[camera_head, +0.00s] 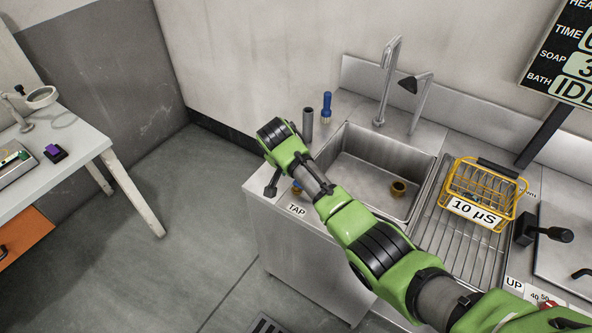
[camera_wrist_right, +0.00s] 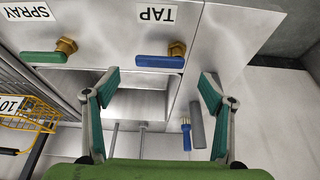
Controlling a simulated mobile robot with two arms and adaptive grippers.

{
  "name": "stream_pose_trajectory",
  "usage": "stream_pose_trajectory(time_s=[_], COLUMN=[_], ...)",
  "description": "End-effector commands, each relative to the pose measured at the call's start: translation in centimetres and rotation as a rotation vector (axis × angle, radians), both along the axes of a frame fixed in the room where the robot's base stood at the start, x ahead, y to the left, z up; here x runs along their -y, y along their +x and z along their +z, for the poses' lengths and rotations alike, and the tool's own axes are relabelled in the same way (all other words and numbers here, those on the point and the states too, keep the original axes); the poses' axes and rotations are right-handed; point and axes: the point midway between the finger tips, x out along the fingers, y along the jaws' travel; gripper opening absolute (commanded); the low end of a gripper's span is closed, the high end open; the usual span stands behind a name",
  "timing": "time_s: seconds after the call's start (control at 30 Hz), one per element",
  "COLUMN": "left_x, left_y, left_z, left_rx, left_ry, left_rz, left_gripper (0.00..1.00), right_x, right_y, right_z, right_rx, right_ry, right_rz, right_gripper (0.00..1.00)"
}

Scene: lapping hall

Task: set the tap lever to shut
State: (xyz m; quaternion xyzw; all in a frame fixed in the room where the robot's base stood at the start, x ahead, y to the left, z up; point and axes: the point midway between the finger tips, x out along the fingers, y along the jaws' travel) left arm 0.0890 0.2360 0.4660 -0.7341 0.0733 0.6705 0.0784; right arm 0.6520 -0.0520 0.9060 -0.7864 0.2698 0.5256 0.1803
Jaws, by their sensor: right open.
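The blue tap lever (camera_wrist_right: 158,62) sits on a brass fitting (camera_wrist_right: 177,48) by the TAP label (camera_wrist_right: 156,14). In the right wrist view it points left from the fitting, crosswise to my fingers. In the head view only a bit of it shows (camera_head: 297,185), beside my arm near the TAP label (camera_head: 297,209). My right gripper (camera_wrist_right: 160,76) is open and empty, its fingertips apart with the lever just beyond the gap between them. I cannot tell whether they touch it. In the head view my wrist hides most of this gripper. My left gripper is not in view.
A green SPRAY lever (camera_wrist_right: 45,57) sits left of the blue one. A blue brush (camera_wrist_right: 186,133) and grey cylinder (camera_wrist_right: 196,124) stand close to my fingers. The sink (camera_head: 375,175) has a tall faucet (camera_head: 388,80). A yellow basket (camera_head: 483,190) stands on the drainer.

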Motion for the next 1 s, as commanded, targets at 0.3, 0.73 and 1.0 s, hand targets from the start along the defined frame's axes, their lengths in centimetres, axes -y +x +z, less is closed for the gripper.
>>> stream_pose_trajectory(time_s=[0.3, 0.73, 1.0], left_x=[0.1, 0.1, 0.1], left_y=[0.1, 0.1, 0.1], left_z=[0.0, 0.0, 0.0], left_rx=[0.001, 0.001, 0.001], left_ry=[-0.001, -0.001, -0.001], left_rz=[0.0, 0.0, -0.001], left_gripper=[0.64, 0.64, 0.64], right_x=[-1.5, -1.8, -1.7], right_y=[-1.8, -2.2, -2.3], right_z=[5.6, 6.9, 6.8], right_rx=[0.003, 0.001, 0.0], right_ry=[0.002, 0.001, 0.001], right_rz=[0.0, -0.001, 0.0], right_gripper=[0.76, 0.76, 0.76])
